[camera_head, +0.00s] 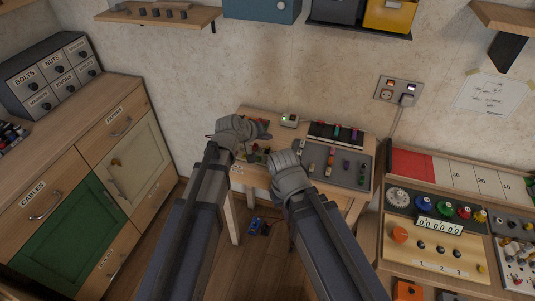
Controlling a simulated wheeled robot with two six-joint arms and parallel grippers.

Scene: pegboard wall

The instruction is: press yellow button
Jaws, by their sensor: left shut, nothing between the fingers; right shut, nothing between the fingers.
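A yellow button (480,215) sits at the right end of a row of coloured round buttons on the wooden control panel (440,246), at the right of the head view. The blue (421,201), green (445,206) and red (464,212) ones are to its left. My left gripper (260,130) is shut and empty over the left part of the small table. My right gripper (283,158) is shut and empty, lower and a little to the right. Its fingertips are hard to make out. Both grippers are well left of the yellow button and apart from it.
The small table holds a grey tray (357,172) with small items. A white numeric display (439,227), a dial (398,197) and an orange knob (399,235) are on the panel. A wall socket (387,94) has a plugged-in cable. A drawer cabinet (60,205) stands at left.

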